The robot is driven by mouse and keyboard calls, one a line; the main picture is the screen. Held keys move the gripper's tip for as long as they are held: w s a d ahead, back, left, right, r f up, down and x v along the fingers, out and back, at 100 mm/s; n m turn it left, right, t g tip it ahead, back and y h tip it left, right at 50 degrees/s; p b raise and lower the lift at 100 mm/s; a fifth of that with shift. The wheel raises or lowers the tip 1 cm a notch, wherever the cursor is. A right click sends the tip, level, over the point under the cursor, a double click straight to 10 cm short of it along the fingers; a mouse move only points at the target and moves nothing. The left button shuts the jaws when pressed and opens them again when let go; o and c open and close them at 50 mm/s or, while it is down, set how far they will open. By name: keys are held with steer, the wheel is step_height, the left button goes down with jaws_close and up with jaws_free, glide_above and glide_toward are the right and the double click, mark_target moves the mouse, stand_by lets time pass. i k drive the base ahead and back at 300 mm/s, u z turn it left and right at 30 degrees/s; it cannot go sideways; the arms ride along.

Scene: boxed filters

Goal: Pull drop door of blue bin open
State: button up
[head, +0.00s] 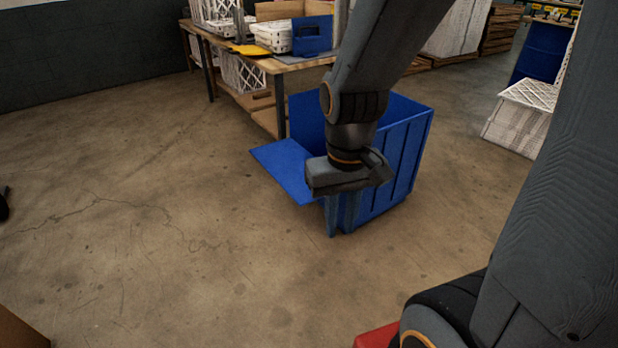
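The blue bin (408,150) stands on the concrete floor near the middle of the head view. Its drop door (283,165) is folded down and sticks out to the left from the bin's front, roughly level. My gripper (341,232) points downward in front of the bin, at the right end of the door as seen here. Its two fingers are close together, and I cannot tell whether they are parted or touch the door. My arm and gripper hide part of the bin's opening and the door's right end.
A wooden workbench (283,66) with white crates and a small blue bin (312,36) stands behind. The floor (150,230) left and in front is clear.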

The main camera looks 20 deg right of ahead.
mark_target(285, 160)
steer(key=z, duration=0.05)
steer(key=i, duration=1.05)
steer(key=u, duration=0.55)
